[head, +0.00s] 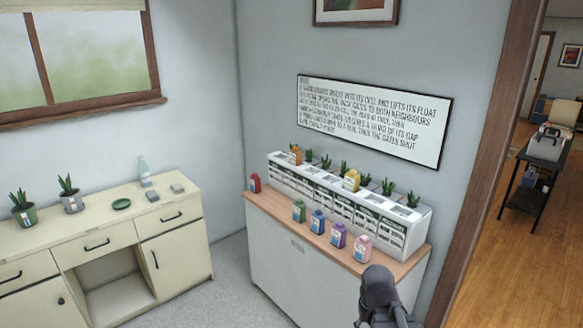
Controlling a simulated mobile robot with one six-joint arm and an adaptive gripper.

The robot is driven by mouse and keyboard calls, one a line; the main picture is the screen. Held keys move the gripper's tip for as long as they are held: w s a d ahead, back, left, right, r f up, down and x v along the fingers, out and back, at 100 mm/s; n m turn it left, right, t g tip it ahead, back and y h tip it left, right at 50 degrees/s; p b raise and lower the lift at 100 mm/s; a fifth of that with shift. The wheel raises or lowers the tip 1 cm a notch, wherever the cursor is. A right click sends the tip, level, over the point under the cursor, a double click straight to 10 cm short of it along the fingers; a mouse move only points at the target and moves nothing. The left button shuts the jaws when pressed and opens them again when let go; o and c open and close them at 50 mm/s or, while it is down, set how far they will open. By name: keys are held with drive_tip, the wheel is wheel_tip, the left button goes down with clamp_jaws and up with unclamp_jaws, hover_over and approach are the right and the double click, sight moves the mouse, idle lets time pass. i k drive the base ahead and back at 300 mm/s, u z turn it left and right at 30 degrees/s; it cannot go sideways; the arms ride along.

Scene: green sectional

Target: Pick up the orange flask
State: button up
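The orange flask (295,154) sits at the far left end of a long white planter-like unit (415,232) with a row of cells. It stands toward the back of the unit, and its lower part is hidden by the unit. A yellow flask (352,180) sits in or on the same unit, further right. A dark part of my arm shows at the bottom edge, in front of the cabinet's right end and well apart from the orange flask. My gripper's fingers are not visible.
Red (254,183), green (299,210), blue (317,221), purple (338,235) and pink (362,248) flasks stand on the wooden cabinet top (270,205) beside the unit. Small plants rise along the unit. A cream dresser (100,222) stands left. A doorway opens right.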

sight(295, 155)
drive_tip(key=k, duration=0.5)
drive_tip(key=u, duration=0.55)
drive_tip(key=i, duration=0.9)
drive_tip(key=u, duration=0.6)
drive_tip(key=i, duration=1.6)
drive_tip(key=z, duration=0.95)
drive_tip(key=i, duration=0.85)
drive_tip(key=z, duration=0.5)
